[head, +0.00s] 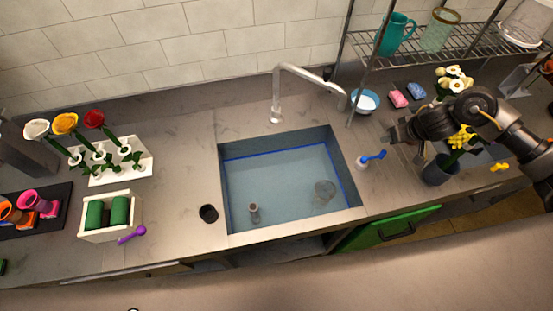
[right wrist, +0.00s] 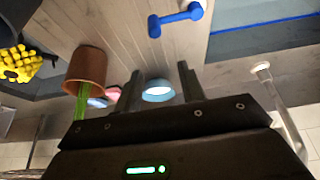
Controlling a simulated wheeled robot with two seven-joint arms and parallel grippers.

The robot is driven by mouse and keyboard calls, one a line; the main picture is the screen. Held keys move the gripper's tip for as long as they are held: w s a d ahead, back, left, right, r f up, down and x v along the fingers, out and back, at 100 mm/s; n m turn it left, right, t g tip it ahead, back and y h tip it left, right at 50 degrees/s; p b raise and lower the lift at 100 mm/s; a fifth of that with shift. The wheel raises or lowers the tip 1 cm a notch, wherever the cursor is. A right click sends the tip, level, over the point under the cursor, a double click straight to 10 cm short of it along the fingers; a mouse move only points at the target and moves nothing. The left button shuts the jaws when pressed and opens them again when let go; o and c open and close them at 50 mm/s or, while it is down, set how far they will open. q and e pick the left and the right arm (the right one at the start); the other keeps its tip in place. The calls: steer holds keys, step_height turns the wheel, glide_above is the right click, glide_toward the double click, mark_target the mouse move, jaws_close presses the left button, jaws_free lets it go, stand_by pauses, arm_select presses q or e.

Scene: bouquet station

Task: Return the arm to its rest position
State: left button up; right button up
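My right arm comes in from the right in the head view, and its gripper (head: 393,135) is above the counter, right of the sink. In the right wrist view the two fingers (right wrist: 162,88) stand apart with nothing between them. A dark vase (head: 437,174) with yellow flowers (head: 462,137) and white flowers (head: 455,78) is close to the arm, partly hidden by it. In the right wrist view a brownish pot with green stems (right wrist: 86,68) is left of the fingers, apart from them. My left gripper is not in view.
A sink (head: 290,212) with a faucet (head: 276,100) is in the middle. A blue-handled item (head: 374,155), a blue bowl (head: 365,101) and a wire rack (head: 430,55) are near the right arm. A flower stand (head: 132,172) and a cream box (head: 92,233) are at left.

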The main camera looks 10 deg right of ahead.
steer(key=s+a+f+n+t+y, duration=0.1)
steer(key=s+a+f+n, duration=0.15)
steer(key=a, duration=0.65)
steer(key=s+a+f+n+t+y, duration=0.1)
steer(key=s+a+t, duration=0.15)
steer(key=a, duration=0.75)
steer(key=s+d+f+m+g+h, duration=0.1)
steer(key=s+g, duration=0.2)
steer(key=s, duration=0.7)
steer(key=s+f+m+g+h, duration=0.1)
steer(key=s+m+g, duration=0.1)
steer(key=s, duration=0.8)
step_height(320, 180, down, 31)
steer(key=g+b, duration=0.1)
steer(key=b, duration=0.6)
steer(key=s+d+f+b, duration=0.1)
steer(key=s+f+b, duration=0.2)
steer(key=s+f, duration=0.5)
steer(key=s+d+f+g+b, duration=0.1)
steer(key=s+f+b, duration=0.3)
steer(key=s+f, duration=0.5)
step_height(320, 180, down, 8)
steer(key=shift+s+d+r+n, duration=0.15)
steer(key=shift+s+d+n, duration=0.1)
steer(key=shift+d+n, duration=0.3)
